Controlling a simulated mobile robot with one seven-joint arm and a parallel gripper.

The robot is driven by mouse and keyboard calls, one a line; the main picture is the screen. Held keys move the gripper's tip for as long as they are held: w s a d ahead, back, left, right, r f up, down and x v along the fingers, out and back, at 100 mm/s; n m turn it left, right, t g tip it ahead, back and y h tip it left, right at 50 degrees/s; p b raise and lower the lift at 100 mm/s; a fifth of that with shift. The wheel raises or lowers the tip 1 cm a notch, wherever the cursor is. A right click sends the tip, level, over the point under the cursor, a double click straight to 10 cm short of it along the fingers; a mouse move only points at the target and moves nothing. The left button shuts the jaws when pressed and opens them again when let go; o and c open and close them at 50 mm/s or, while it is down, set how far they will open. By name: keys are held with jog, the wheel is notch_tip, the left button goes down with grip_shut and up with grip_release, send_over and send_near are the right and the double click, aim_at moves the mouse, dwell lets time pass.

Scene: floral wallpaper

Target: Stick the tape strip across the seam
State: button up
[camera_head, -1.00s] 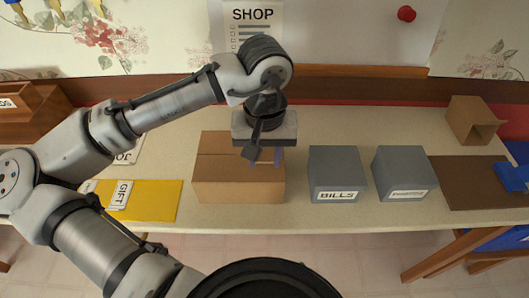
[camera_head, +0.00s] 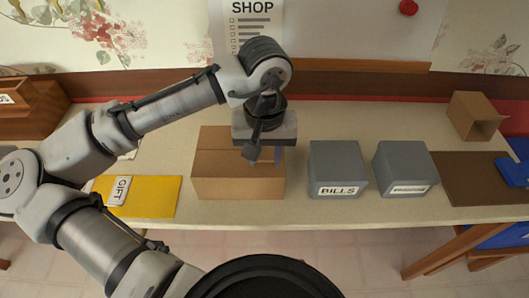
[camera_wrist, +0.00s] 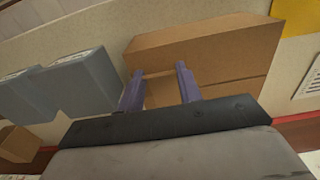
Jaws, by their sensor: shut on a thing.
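The closed cardboard box (camera_head: 215,180) stands on the table, its seam (camera_head: 217,150) running left to right across the top. It also shows in the wrist view (camera_wrist: 210,50), with the seam (camera_wrist: 238,81) to the right of the fingers. My gripper (camera_head: 266,160) points down over the right part of the box top. In the wrist view, the purple fingers of my gripper (camera_wrist: 159,78) are shut on a thin tan tape strip (camera_wrist: 158,74) spanning between them. I cannot tell whether the strip touches the box. My gripper hides part of the seam.
Two grey boxes, one labelled BILLS (camera_head: 337,168) and another (camera_head: 405,168), stand close to the right. A yellow envelope (camera_head: 155,197) with a GIFT tag lies to the left. An open small carton (camera_head: 472,115) and brown mat (camera_head: 470,185) are farther right.

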jog(key=shift+f, duration=0.35)
dwell(0.7)
jog(key=o, duration=1)
jog(key=shift+o, duration=0.5)
jog(key=o, duration=0.5)
jog(key=shift+r, duration=0.1)
notch_tip(320, 180, up, 7)
jog(key=p, duration=0.6)
jog(key=shift+p, duration=0.35)
jog(key=shift+s, duration=0.1)
